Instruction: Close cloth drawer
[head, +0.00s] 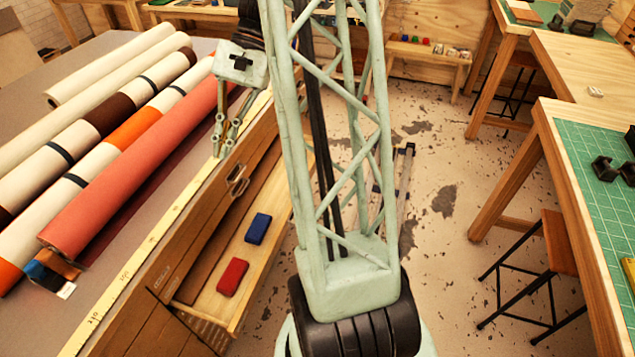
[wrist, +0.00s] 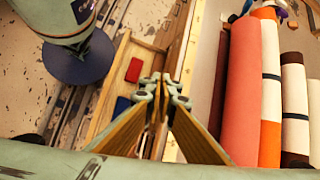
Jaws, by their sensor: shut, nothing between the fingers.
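An open wooden drawer (head: 262,222) sticks out to the right from the cabinet under the cloth table in the head view. A blue block (head: 258,228) and a red block (head: 233,276) lie in it. The drawer (wrist: 112,82) also shows in the wrist view, left of my gripper, with the red block and part of the blue one. My gripper (head: 221,146) is shut and empty, above the table's edge near the ruler strip. Its pale green fingers show in the wrist view (wrist: 163,88). My arm hides part of the drawer's far end.
Several cloth rolls, including a coral one (head: 140,160), lie on the grey table (head: 145,215) left of my gripper. A dark handle (head: 237,180) is on the cabinet front. The worn floor (head: 440,170) is open to the right, before a bench with a green mat (head: 590,170) and a stool (head: 558,242).

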